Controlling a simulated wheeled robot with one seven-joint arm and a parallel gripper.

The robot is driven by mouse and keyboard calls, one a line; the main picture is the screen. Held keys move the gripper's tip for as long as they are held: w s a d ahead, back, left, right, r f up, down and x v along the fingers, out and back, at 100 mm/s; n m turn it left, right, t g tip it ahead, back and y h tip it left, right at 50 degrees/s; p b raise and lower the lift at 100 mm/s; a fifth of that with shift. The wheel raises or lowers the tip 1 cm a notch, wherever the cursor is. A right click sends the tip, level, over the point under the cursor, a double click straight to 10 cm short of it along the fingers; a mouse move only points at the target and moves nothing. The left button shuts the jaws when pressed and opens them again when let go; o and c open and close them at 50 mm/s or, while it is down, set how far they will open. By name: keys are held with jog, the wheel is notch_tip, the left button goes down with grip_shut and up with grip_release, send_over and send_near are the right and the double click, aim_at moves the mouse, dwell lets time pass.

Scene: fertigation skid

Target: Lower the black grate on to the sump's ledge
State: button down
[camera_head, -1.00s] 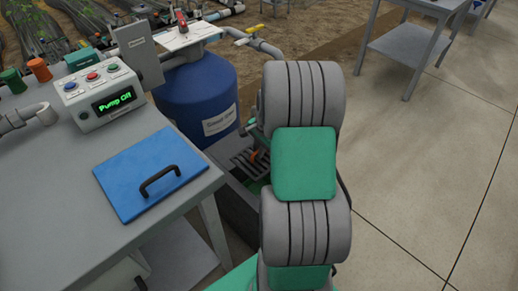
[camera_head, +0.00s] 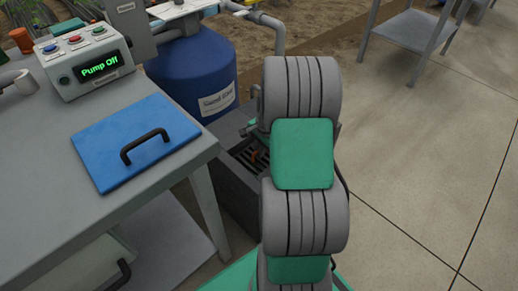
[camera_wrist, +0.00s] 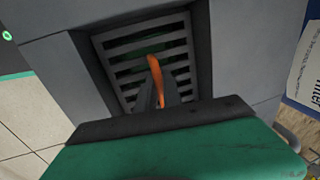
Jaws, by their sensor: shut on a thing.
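The black grate (camera_wrist: 118,62) is a slotted plate with an orange handle (camera_wrist: 156,76). In the wrist view my gripper (camera_wrist: 160,92) is shut on the handle. The grate lies within the outline of the opening of the grey sump (camera_wrist: 236,55), with a dark gap along its left side. Whether it touches the ledge I cannot tell. In the head view the sump (camera_head: 226,192) stands beside the bench, and part of the grate with its orange handle (camera_head: 254,156) shows inside its opening. My arm hides the rest of the grate and my gripper there.
A grey bench (camera_head: 50,215) with a blue lid (camera_head: 105,160) and a "Pump Off" control box (camera_head: 85,62) stands left of the sump. A blue tank (camera_head: 195,75) stands close behind it.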

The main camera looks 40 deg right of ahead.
jog(key=shift+f, duration=0.55)
jog(key=c, duration=1.4)
grip_release()
notch_tip(320, 180, up, 10)
jog(key=p, duration=0.8)
